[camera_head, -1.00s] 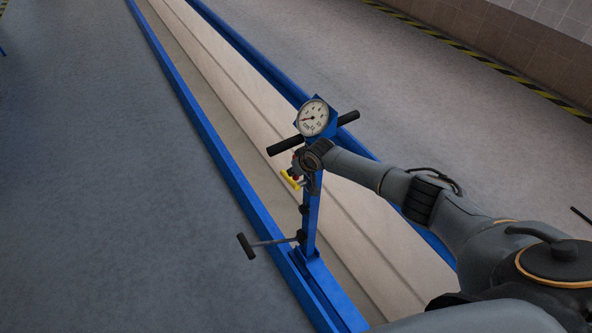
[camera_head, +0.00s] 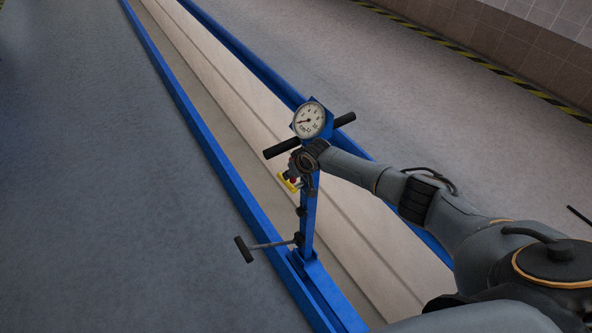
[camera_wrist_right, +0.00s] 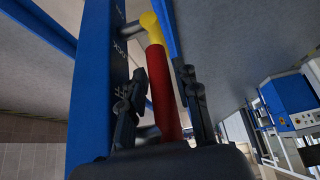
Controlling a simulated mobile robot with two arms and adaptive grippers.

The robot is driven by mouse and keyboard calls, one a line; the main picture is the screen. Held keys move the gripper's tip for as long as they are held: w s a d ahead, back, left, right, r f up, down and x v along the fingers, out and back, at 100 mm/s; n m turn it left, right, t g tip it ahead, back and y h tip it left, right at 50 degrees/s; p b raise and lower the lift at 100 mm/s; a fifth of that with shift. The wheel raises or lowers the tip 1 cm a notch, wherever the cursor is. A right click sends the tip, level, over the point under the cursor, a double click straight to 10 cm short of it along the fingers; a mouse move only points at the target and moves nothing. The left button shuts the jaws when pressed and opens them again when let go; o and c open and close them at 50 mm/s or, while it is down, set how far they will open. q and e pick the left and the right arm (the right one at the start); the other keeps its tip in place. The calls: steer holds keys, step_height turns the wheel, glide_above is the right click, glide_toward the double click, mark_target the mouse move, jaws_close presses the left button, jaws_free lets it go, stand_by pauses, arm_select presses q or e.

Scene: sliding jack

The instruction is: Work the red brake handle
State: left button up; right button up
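The sliding jack is a blue upright post (camera_head: 308,222) with a round white gauge (camera_head: 309,120) on top. My right gripper (camera_head: 291,177) is at the post, just below the gauge, with my arm coming in from the right. The red brake handle (camera_wrist_right: 161,90) runs lengthwise between its two fingers (camera_wrist_right: 162,100) in the right wrist view and ends in a yellow piece (camera_wrist_right: 151,27). In the head view, the handle is mostly hidden by my gripper. My left gripper is not in view.
A black crossbar (camera_head: 281,148) sticks out both sides below the gauge. A lever with a black grip (camera_head: 243,250) juts left, low on the post. Blue rails (camera_head: 205,125) edge a long pit. In the wrist view, a blue cabinet (camera_wrist_right: 290,102) stands at the right.

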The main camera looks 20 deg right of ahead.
steer(key=v, duration=1.2)
steer(key=shift+w+d+f, duration=0.1)
steer(key=s+f+g, duration=0.1)
steer(key=s+f, duration=0.5)
steer(key=f, duration=0.4)
steer(key=s+f, duration=0.6)
steer(key=f, duration=0.4)
steer(key=s+f+g, duration=0.1)
steer(key=s+f, duration=0.5)
steer(key=f, duration=0.4)
steer(key=s+a+f+g, duration=0.1)
steer(key=s+f, duration=0.3)
steer(key=s, duration=0.7)
steer(key=s+a+f+g, duration=0.1)
steer(key=s+f, duration=0.4)
steer(key=s, duration=0.7)
steer(key=s+a+f+g+b, duration=0.1)
steer(key=s+a+f, duration=0.2)
steer(key=s, duration=0.8)
steer(key=shift+s+a+f+n+h, duration=0.25)
steer(key=shift+s+f+n+h, duration=0.15)
steer(key=shift+f, duration=0.5)
